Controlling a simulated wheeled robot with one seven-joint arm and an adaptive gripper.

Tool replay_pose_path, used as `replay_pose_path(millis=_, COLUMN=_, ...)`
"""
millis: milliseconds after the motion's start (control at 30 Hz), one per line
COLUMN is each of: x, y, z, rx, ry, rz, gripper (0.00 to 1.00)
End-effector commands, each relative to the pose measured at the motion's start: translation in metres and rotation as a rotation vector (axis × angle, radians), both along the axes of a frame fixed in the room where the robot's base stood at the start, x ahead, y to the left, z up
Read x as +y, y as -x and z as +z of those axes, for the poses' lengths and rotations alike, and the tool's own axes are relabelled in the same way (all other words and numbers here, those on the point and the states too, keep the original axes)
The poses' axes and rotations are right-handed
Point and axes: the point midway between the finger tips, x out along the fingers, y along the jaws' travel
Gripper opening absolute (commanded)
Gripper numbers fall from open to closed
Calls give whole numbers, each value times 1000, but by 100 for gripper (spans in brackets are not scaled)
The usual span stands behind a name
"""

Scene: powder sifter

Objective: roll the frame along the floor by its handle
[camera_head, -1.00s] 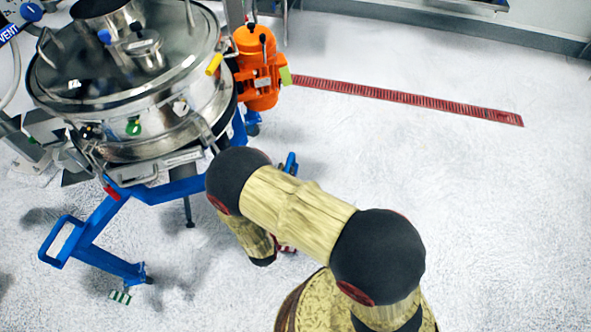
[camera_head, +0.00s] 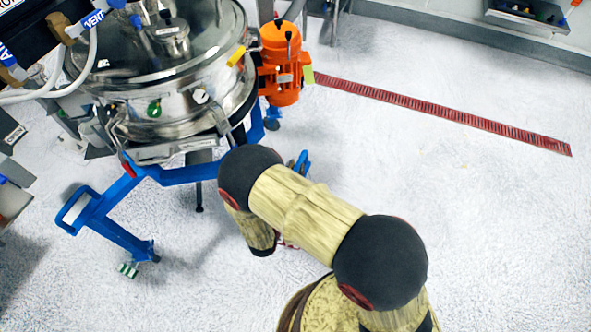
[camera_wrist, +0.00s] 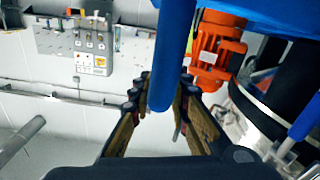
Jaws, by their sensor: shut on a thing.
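The powder sifter's blue frame (camera_head: 185,174) stands on castors on the pale floor at the left, carrying the round steel sifter (camera_head: 165,100). A blue handle loop (camera_head: 72,212) sticks out at the frame's lower left. Another blue handle (camera_head: 303,164) shows just past my arm. In the wrist view, my gripper (camera_wrist: 162,95) is shut on a blue handle bar (camera_wrist: 172,60), whose rounded end lies between the two fingers. In the head view my arm hides the gripper and its grasp.
An orange motor (camera_head: 284,65) is mounted on the sifter's right side. A red floor grating (camera_head: 445,112) runs across the floor to the right, where the floor is clear. A wall tray (camera_head: 528,14) is at the back right.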

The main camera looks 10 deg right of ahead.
Motion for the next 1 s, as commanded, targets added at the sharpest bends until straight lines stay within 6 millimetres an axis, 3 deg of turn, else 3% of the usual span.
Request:
replay_pose_path(millis=267, x=5, y=-3, z=2, rx=-6, ry=-4, rz=10, gripper=0)
replay_pose_path(millis=300, x=5, y=-4, z=2, rx=-6, ry=-4, rz=11, gripper=19)
replay_pose_path(millis=567, x=4, y=-3, z=2, rx=-6, ry=-5, rz=9, gripper=33)
replay_pose_path(millis=1000, x=8, y=4, z=1, rx=-2, ry=-3, rz=8, gripper=35)
